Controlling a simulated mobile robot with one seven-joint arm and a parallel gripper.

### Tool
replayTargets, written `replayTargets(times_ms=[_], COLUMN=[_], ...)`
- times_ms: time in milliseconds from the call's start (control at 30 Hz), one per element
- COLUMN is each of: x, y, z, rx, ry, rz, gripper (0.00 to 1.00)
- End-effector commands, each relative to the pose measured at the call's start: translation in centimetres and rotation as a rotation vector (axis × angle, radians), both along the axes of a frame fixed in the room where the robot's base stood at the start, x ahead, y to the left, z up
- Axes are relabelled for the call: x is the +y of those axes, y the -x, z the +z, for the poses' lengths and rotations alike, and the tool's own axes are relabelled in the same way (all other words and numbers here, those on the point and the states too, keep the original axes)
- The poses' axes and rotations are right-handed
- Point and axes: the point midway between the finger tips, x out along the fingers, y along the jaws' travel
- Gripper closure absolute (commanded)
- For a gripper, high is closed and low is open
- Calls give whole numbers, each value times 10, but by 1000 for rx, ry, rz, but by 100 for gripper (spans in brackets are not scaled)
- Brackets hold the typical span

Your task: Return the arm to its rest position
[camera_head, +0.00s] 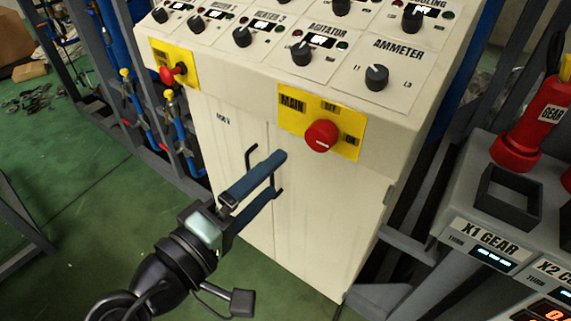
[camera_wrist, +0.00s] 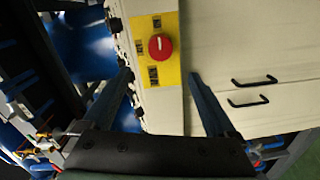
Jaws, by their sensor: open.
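My gripper (camera_head: 264,172) is in front of the cream control cabinet (camera_head: 235,135), below and left of the red main switch in the head view. Its jaws are open with nothing between them. In the wrist view my gripper (camera_wrist: 160,80) shows two dark fingers spread apart, with the red main switch (camera_wrist: 160,46) on its yellow plate beyond and between them. The same main switch (camera_head: 321,136) shows in the head view, apart from the fingers. The rest position itself is not marked in either view.
The cabinet's sloped panel holds several black knobs, one labelled ammeter (camera_head: 377,77). A red emergency button (camera_head: 172,74) sits at its left. Blue pipes and dark frames stand left. A gear unit with a red cylinder (camera_head: 530,125) stands right. Green floor (camera_head: 80,235) is open at lower left.

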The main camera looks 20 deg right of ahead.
Motion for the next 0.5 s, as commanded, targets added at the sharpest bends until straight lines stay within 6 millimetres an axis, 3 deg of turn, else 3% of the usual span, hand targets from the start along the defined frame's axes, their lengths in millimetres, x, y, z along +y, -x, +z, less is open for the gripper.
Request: replayTargets(times_ms=[500], x=[8], y=[7], z=[0], rx=[0], ry=[0], rz=[0], gripper=[8])
